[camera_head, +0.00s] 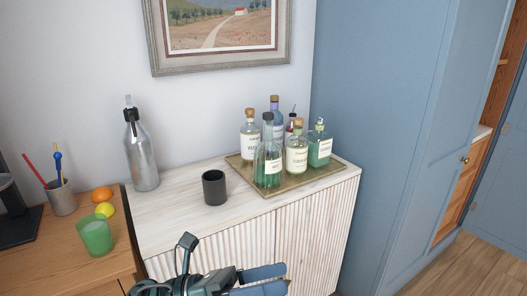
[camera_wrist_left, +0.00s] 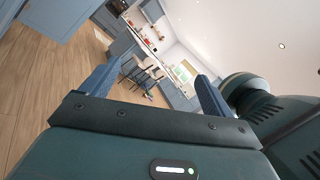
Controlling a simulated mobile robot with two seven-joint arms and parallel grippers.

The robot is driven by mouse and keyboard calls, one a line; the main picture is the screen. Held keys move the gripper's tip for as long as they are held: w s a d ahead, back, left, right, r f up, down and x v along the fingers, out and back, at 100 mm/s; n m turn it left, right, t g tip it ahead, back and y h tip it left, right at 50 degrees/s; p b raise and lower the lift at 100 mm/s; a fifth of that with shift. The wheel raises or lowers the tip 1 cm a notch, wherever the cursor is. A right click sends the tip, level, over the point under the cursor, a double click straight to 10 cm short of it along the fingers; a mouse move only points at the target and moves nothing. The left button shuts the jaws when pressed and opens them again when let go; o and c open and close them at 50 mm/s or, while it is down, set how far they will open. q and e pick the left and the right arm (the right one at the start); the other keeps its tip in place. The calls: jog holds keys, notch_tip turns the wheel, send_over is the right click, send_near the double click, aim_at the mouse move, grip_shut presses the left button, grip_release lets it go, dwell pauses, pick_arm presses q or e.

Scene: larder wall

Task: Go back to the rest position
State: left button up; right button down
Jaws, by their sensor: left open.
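My left gripper (camera_head: 268,281) shows at the bottom of the head view, in front of the white cabinet, with its blue fingers pointing right. It is open, with nothing between the fingers. In the left wrist view the two blue fingers (camera_wrist_left: 155,88) stand wide apart, with the room far beyond them. My right gripper is in neither view.
A white ribbed cabinet (camera_head: 243,243) holds a dark cup (camera_head: 214,188), a steel bottle (camera_head: 141,157) and a tray (camera_head: 331,166) of several bottles. A wooden counter (camera_head: 63,245) at left carries a green glass (camera_head: 95,236), fruit and a pen pot (camera_head: 61,198). Floor (camera_head: 485,268) is clear at right.

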pick_arm(q)
jog(key=w+a+f+n+t+y, duration=0.2)
jog(key=a+f+n+t+y, duration=0.25)
jog(key=n+t, duration=0.6)
jog(key=w+a+f+n+t+y, duration=0.25)
jog(key=f+n+t+y, duration=0.2)
jog(key=n, duration=1.15)
jog(key=s+a+f+n+g+y, duration=0.3)
jog(key=s+a+f+n+y, duration=0.1)
jog(key=f+n, duration=0.3)
jog(key=s+a+f+n+g+y+p, duration=0.1)
jog(key=s+a+f+n+g+y, duration=0.2)
jog(key=s+f+n, duration=0.4)
notch_tip(320, 180, down, 4)
jog(key=shift+s+a+f+n+y, duration=0.1)
jog(key=shift+s+a+n+y, duration=0.1)
jog(key=shift+a+n+y, duration=0.4)
jog(key=shift+d, duration=0.15)
